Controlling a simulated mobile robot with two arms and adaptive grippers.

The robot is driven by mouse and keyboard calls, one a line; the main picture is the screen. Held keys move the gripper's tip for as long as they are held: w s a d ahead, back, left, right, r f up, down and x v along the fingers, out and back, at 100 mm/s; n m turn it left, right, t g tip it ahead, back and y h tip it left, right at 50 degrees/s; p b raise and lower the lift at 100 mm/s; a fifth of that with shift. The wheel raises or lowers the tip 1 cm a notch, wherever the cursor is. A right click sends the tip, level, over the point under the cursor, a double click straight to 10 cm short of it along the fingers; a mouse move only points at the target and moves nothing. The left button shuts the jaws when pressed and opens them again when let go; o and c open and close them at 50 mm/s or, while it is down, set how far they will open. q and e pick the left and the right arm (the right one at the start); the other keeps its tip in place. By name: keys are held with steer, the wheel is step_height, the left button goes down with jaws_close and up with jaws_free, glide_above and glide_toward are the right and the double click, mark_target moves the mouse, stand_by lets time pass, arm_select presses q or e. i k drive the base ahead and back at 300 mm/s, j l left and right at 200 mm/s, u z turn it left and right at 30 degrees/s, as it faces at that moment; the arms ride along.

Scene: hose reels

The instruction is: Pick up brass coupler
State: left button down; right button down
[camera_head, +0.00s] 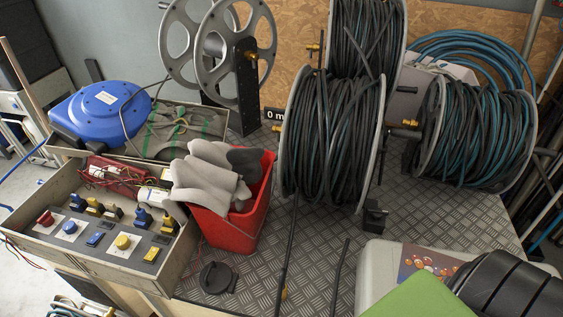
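Several small brass fittings show, and I cannot tell which one is the brass coupler. One brass piece (284,293) is low on the table near the front, by a thin black hose. Another brass fitting (409,123) sticks out beside the large black hose reel (330,135). One more brass fitting (250,55) is on the empty grey reel's stand. Neither of my grippers shows in this view.
A red bucket (232,232) with grey gloves stands beside a control box (95,258). A blue reel (100,113) is at the left, a teal-and-black hose reel (478,140) at the right. A grey machine and a green object (420,300) fill the front right. Bare tread-plate table (325,230) lies between.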

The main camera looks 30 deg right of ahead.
mark_target(284, 292)
steer(key=z, duration=0.95)
